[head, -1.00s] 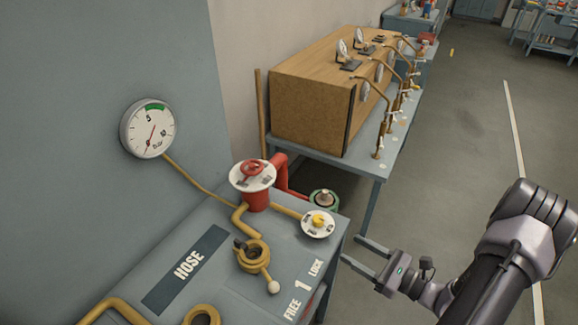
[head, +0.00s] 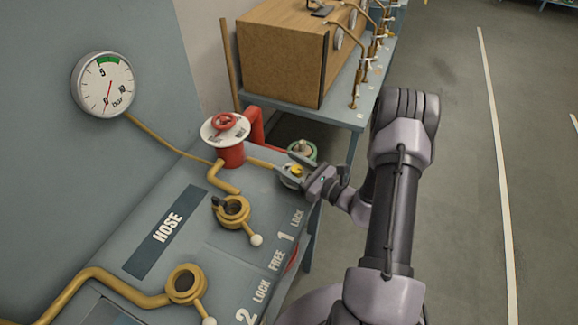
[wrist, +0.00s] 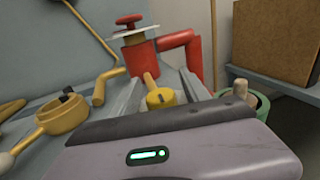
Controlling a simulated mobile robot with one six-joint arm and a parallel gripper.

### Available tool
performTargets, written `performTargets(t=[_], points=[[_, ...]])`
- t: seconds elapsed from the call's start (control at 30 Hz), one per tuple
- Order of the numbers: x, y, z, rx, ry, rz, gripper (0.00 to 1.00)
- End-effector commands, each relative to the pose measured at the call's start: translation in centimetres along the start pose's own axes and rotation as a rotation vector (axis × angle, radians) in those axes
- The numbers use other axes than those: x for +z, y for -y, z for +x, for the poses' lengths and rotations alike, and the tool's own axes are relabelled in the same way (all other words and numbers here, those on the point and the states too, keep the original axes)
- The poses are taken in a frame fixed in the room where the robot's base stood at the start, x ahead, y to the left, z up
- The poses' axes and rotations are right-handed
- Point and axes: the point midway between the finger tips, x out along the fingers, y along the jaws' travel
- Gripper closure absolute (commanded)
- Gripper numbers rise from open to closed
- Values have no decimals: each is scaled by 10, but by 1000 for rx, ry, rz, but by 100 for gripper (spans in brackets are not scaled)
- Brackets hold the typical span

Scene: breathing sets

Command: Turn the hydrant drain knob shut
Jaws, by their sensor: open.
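The yellow drain knob (head: 296,169) sits at the end of a short brass pipe from the red hydrant (head: 229,154). In the wrist view the knob (wrist: 160,99) stands between the two fingers, with a dark slot on its top. My gripper (head: 290,174) is open around the knob, one finger on each side; I cannot tell whether either finger touches it. The knob's pale dial is mostly hidden by my gripper. A red handwheel (head: 225,121) tops the hydrant above a white plate.
Brass hose couplings (head: 233,211) with white-tipped levers lie on the bench left of my gripper. A pressure gauge (head: 103,82) hangs on the wall. A green-rimmed fitting (head: 302,150) is just behind the knob. A wooden cabinet (head: 285,50) stands on the table behind. Floor at right is clear.

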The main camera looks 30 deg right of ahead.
Motion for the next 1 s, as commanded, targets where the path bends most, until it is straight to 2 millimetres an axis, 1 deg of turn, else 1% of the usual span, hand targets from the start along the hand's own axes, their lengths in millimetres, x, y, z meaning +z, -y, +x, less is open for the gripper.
performTargets(t=[0.27, 0.3, 0.37, 0.4, 0.53, 0.77, 1.0], points=[[0, 0, 2, 1, 0, 0, 46], [0, 0, 2, 1, 0, 0, 54], [0, 0, 2, 1, 0, 0, 66], [0, 0, 2, 1, 0, 0, 74], [0, 0, 2, 1, 0, 0, 99], [0, 0, 2, -10, -1, 0, 100], [-1, 2, 2, -112, -2, 1, 100]])
